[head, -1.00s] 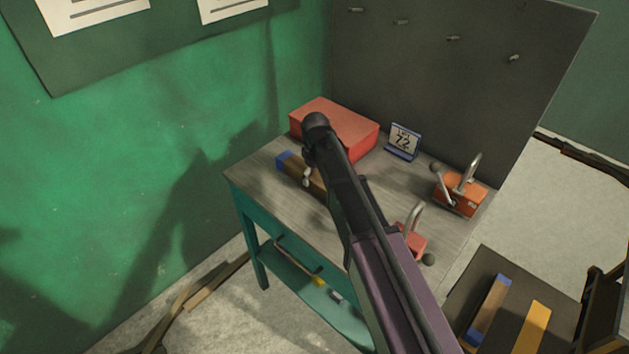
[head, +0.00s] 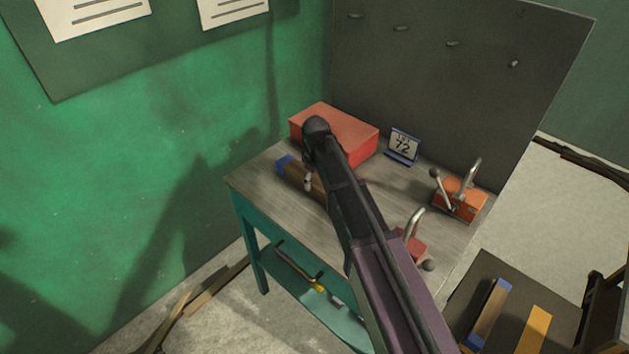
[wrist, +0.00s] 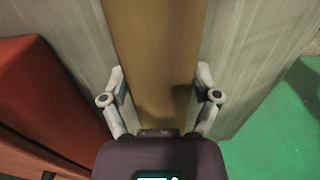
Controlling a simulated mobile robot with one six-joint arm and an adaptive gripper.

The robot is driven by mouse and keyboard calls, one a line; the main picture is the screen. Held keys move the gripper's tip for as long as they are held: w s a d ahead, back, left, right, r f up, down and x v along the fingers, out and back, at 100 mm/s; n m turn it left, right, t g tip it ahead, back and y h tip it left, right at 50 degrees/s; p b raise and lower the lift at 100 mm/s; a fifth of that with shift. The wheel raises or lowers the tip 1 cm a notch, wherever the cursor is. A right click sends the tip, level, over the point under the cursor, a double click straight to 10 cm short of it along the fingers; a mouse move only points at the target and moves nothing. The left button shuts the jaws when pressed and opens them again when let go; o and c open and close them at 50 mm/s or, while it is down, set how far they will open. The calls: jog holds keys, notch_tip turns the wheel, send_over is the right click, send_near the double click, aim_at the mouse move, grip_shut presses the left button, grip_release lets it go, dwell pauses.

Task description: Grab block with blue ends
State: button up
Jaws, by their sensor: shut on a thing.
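A brown block with a blue end (head: 285,164) lies on the grey tabletop (head: 262,184) near its left edge. Its other end is hidden behind my arm. In the wrist view the brown block (wrist: 155,45) runs straight up the picture, between the fingers. My gripper (wrist: 160,78) is shut on the block, one finger against each long side. In the head view my gripper (head: 309,183) is mostly hidden by my wrist. A second brown block with a blue end (head: 490,312) lies on a dark surface at lower right.
A red box (head: 345,135) stands close behind the block. A small number-72 stand (head: 402,147) and two red-orange pieces with metal handles, one at the right (head: 460,198), are on the table. A yellow block (head: 535,328) lies at lower right. A dark panel (head: 440,80) rises behind.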

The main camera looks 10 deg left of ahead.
aim_at(315, 179)
jog(key=shift+r+p, duration=1.5)
jog(key=shift+r, duration=0.15)
jog(key=s+d, duration=0.1)
jog(key=s, duration=0.4)
jog(key=s+d+r+p, duration=0.1)
jog(key=s, duration=0.3)
jog(key=s+d, duration=0.2)
jog(key=s, duration=0.3)
jog(key=shift+s+r, duration=0.15)
jog(key=shift+s, duration=0.15)
jog(key=shift+s+d, duration=0.15)
jog(key=shift+s, duration=0.3)
